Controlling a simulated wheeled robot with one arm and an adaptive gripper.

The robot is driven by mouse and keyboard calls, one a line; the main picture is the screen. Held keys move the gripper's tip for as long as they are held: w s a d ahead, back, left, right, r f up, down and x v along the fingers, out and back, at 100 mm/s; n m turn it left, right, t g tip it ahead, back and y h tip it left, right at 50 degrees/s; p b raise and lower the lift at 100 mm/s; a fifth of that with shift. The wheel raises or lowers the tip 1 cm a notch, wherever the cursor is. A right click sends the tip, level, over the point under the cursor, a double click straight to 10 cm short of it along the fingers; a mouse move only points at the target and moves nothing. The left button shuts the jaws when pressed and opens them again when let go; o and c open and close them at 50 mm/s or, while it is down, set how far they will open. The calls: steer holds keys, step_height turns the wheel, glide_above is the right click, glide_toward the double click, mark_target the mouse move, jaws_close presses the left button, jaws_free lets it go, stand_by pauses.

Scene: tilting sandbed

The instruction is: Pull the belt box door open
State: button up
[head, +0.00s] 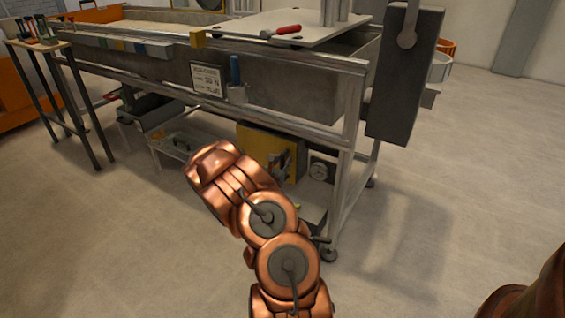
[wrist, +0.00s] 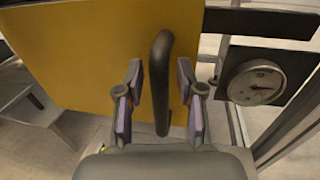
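The belt box door is a flat yellow panel (wrist: 75,50) filling the upper left of the wrist view. It also shows under the sandbed in the head view (head: 255,136). It looks shut, though its edges are only partly visible. A dark vertical bar handle (wrist: 162,70) stands on it near its right side. My gripper (wrist: 161,115) is open, with one finger on each side of the handle's lower part. Gaps show between both finger pads and the bar. In the head view my copper arm covers part of the area, and the fingers are hard to make out.
A round gauge (wrist: 256,83) on a dark plate sits right of the door, beside a frame leg. A dark grey box (head: 403,75) hangs at the sandbed's right end. The floor in front is clear.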

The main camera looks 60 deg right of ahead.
jaws_close()
stand_by(0.3)
